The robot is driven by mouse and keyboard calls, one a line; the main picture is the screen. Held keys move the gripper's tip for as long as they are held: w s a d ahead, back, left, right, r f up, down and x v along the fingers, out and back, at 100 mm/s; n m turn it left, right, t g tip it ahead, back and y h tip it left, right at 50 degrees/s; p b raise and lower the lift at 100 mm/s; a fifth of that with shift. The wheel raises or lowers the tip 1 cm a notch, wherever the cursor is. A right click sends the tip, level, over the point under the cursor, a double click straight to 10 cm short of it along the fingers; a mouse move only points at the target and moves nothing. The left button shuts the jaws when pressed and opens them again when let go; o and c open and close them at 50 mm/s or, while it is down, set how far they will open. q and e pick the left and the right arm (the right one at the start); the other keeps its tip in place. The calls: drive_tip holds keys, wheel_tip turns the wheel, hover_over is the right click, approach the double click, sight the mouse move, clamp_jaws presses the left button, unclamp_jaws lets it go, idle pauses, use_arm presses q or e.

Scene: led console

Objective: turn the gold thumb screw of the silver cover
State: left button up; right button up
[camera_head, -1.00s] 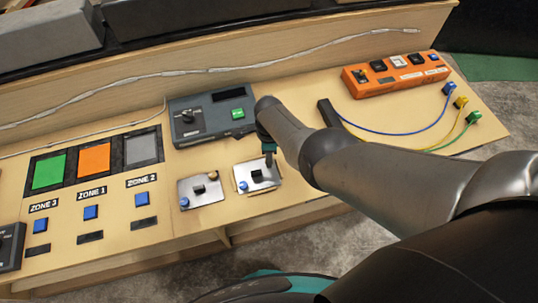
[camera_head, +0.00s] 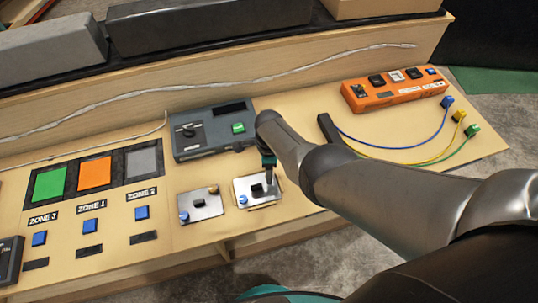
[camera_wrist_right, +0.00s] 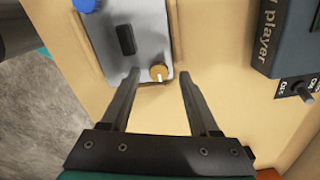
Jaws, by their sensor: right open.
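The silver cover (camera_head: 248,185) is the right one of two small metal plates on the console. It has a dark slot in its middle and a blue knob (camera_head: 243,200) at its lower left. In the right wrist view the cover (camera_wrist_right: 145,40) shows with its gold thumb screw (camera_wrist_right: 159,72) at the near corner. My right gripper (camera_wrist_right: 159,74) is open, with its fingertips apart on either side of the screw in that view. Height above the screw is hard to judge. In the head view my right gripper (camera_head: 270,174) is over the cover's right side and hides the screw. My left gripper is not in view.
A second plate (camera_head: 200,212) with its own gold and blue knobs lies just left. A grey player box (camera_head: 212,131) stands behind the plates. An orange strip (camera_head: 395,92) with cables is at the back right. Coloured zone panels (camera_head: 94,173) and blue buttons are to the left.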

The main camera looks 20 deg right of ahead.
wheel_tip(320, 180, up, 15)
drive_tip(key=p, duration=0.8)
drive_tip(key=shift+p, duration=0.4)
